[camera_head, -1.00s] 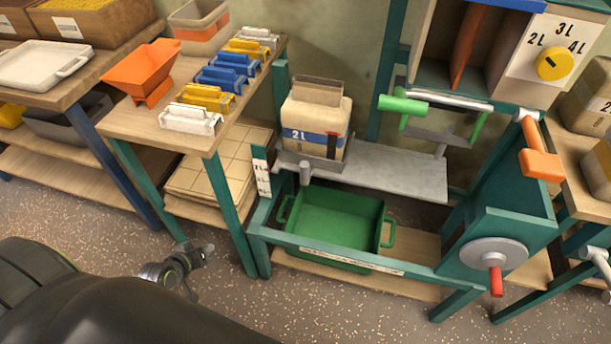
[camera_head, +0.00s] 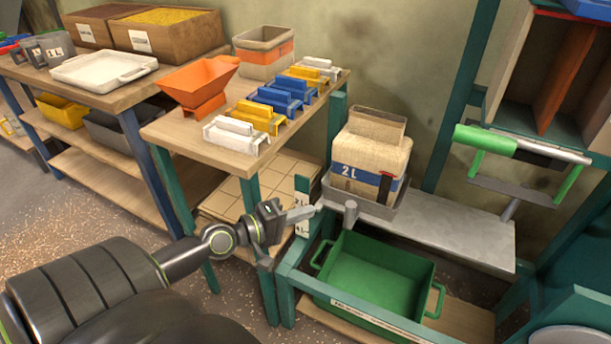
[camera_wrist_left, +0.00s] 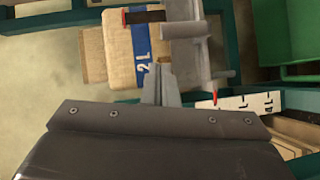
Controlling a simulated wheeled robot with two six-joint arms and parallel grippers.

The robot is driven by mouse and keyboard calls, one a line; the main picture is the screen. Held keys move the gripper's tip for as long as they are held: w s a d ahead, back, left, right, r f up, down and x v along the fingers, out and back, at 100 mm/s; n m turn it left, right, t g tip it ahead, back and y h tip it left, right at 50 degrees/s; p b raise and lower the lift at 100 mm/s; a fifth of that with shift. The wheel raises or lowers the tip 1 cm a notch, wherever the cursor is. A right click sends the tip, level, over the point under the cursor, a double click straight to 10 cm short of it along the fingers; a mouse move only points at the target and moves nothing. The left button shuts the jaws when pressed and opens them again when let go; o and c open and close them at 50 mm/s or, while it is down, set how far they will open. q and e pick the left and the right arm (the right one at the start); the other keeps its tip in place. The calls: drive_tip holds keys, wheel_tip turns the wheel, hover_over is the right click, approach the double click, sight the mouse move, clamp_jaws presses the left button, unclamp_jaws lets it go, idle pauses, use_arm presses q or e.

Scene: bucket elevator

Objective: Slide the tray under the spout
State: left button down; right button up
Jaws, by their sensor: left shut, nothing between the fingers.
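A grey tray (camera_head: 388,212) sits at the left end of a grey metal shelf (camera_head: 455,232) and holds a beige container marked 2 L (camera_head: 372,160). A short grey peg (camera_head: 350,212) stands out from its front. In the left wrist view are the tray (camera_wrist_left: 186,50), its peg (camera_wrist_left: 222,75) and the container (camera_wrist_left: 120,50). My left gripper (camera_head: 314,210) is shut and empty, with its tips close to the tray's left front corner. Its fingers (camera_wrist_left: 160,85) point at the tray edge; I cannot tell if they touch. I cannot clearly identify the spout. My right gripper is out of view.
A green bin (camera_head: 378,280) stands below the shelf, behind a teal frame rail. A scale strip (camera_head: 301,215) is on the frame post near my gripper. A table with coloured moulds (camera_head: 275,102) is at the left. The shelf right of the tray is bare.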

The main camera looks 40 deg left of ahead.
use_arm(q)
drive_tip(key=x, duration=0.8)
drive_tip(key=shift+p, duration=0.3)
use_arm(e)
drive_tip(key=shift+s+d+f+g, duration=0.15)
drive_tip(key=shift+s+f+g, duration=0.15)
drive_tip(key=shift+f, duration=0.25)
use_arm(q)
drive_tip(key=shift+w, duration=0.15)
